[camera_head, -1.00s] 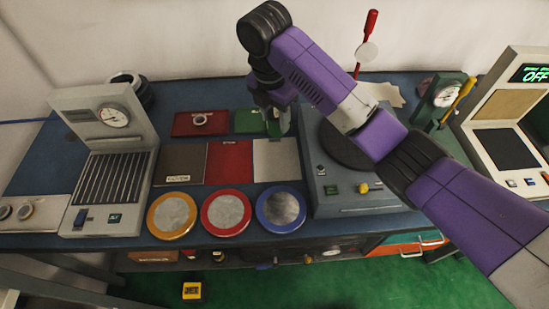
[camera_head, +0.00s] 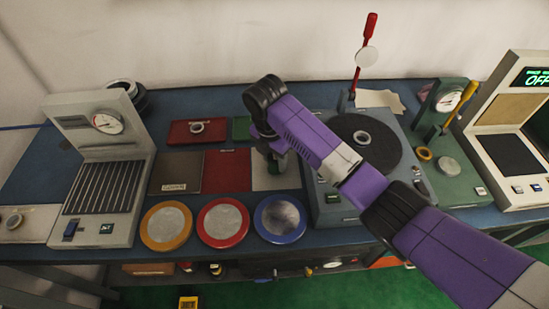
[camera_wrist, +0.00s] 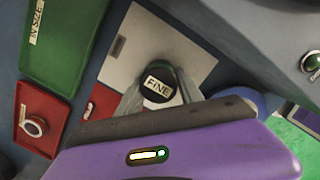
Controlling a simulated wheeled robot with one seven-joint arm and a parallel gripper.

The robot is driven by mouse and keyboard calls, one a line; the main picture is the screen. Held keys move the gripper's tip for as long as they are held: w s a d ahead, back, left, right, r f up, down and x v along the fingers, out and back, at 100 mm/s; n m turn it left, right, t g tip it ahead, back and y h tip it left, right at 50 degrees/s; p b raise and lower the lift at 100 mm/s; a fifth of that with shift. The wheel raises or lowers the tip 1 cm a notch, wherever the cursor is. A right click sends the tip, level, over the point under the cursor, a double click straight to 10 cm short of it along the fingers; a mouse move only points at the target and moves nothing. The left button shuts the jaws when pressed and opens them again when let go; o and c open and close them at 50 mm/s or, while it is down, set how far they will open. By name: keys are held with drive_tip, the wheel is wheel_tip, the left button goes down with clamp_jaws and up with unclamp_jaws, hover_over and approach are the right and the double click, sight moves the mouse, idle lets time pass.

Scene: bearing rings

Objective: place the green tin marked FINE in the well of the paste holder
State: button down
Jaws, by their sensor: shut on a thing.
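The green tin marked FINE (camera_wrist: 158,86) has a dark top with a white label, and a little green shows at its edge in the wrist view. My gripper (camera_wrist: 161,98) is shut on it, one finger on each side. In the head view my gripper (camera_head: 276,160) points down over the pale square mat (camera_head: 288,178), and the tin is mostly hidden there. The pale mat lies under the tin in the wrist view too. I cannot tell whether the tin touches it. I cannot make out the paste holder or its well for certain.
A round-plate machine (camera_head: 335,207) stands just right of my gripper, with a ring on its plate. Yellow (camera_head: 147,236), red (camera_head: 203,238) and blue (camera_head: 262,233) rimmed discs lie in front. A red tray (camera_head: 178,133) with a ring lies behind, beside a green tray (camera_head: 240,128).

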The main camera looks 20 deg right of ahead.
sight(271, 159)
drive_tip(key=shift+f, duration=0.15)
drive_tip(key=c, duration=0.8)
unclamp_jaws()
drive_tip(key=shift+o, duration=0.2)
wheel_tip(271, 159, up, 12)
drive_tip(key=a+p, duration=0.1)
drive_tip(key=p, duration=0.1)
drive_tip(key=shift+s+a+r, duration=0.15)
drive_tip(key=shift+s+r, duration=0.05)
drive_tip(key=shift+s, duration=0.1)
